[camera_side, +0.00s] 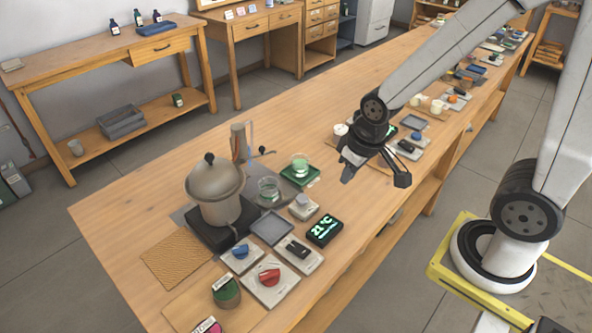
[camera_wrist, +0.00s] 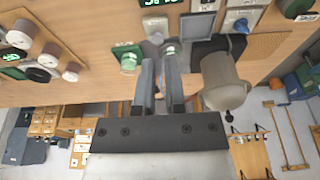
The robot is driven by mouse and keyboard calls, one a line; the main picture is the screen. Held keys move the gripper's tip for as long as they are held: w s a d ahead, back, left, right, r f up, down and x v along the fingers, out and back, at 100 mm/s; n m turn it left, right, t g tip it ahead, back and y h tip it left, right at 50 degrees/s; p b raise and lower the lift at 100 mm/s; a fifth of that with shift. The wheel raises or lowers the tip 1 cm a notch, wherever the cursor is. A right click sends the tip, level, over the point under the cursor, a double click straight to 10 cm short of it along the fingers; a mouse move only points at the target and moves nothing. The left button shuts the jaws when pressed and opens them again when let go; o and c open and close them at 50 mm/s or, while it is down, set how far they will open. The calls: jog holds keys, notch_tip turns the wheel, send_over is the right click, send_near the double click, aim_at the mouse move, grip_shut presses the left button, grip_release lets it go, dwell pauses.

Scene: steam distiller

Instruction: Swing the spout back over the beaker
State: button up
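In the side view, the grey domed pot (camera_side: 214,196) of the distiller stands on a black heater (camera_side: 224,234). A metal column (camera_side: 238,142) stands behind it, with a thin dark-ended arm (camera_side: 263,151) reaching right; this looks like the spout, but its outlet is too small to tell. One glass beaker (camera_side: 268,188) stands beside the heater; another (camera_side: 300,163) stands on a green scale (camera_side: 300,175). My gripper (camera_side: 375,177) is open and empty, above the bench right of both beakers. In the wrist view, my fingers (camera_wrist: 160,85) are apart and partly hide the column area.
A woven mat (camera_side: 175,258) lies left of the heater. The bench's back left is clear.

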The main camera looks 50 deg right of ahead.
jog(key=shift+m+t, duration=0.3)
jog(key=shift+m, duration=0.1)
jog(key=w, duration=0.5)
jog(key=w+d+r, duration=0.1)
jog(key=w, duration=1.1)
jog(key=shift+d+r, duration=0.2)
jog(key=shift+d, duration=0.15)
grip_shut()
jog(key=w+d+f, duration=0.1)
jog(key=w, duration=0.7)
jog(key=w+d+f+m, duration=0.1)
jog(key=w+d, duration=0.1)
jog(key=w, duration=0.7)
jog(key=shift+d+f+t+h, duration=0.15)
jog(key=shift+d+t+h, duration=0.15)
jog(key=shift+t, duration=0.1)
jog(key=shift+w, duration=0.1)
jog(key=shift+f, duration=0.1)
notch_tip(320, 180, down, 10)
jog(key=shift+s, duration=0.2)
jog(key=shift+a, duration=0.1)
